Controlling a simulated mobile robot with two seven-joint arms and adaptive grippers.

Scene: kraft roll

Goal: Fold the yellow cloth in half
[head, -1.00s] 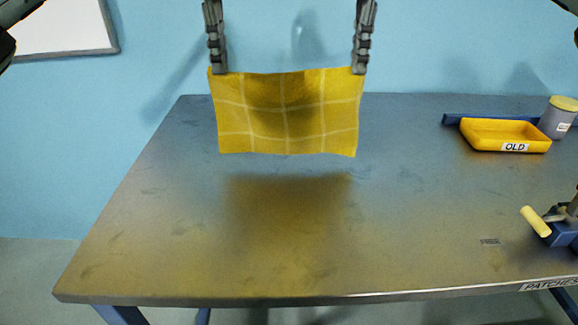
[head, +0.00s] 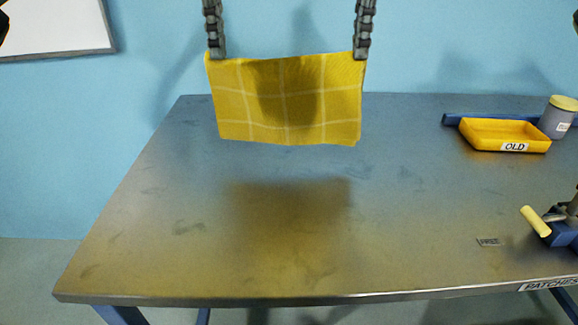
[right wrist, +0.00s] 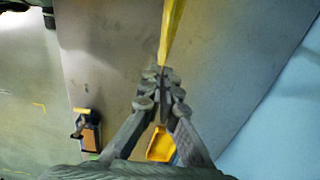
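The yellow cloth (head: 285,100) with pale grid lines hangs in the air above the table in the head view, its lower edge free and clear of the surface. My left gripper (head: 216,54) is shut on its upper left corner. My right gripper (head: 361,54) is shut on its upper right corner. In the right wrist view the cloth (right wrist: 171,30) shows edge-on as a thin strip, running from the closed fingertips of the right gripper (right wrist: 163,72). Whether it hangs as one layer or two cannot be told.
The grey table (head: 180,220) is bare below the cloth, where a shadow falls. At the right are a yellow tray (head: 490,135) labelled OLD, a grey jar (head: 556,120) with a yellow lid, and a blue tool with a pale handle (head: 535,221). A blue wall stands behind.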

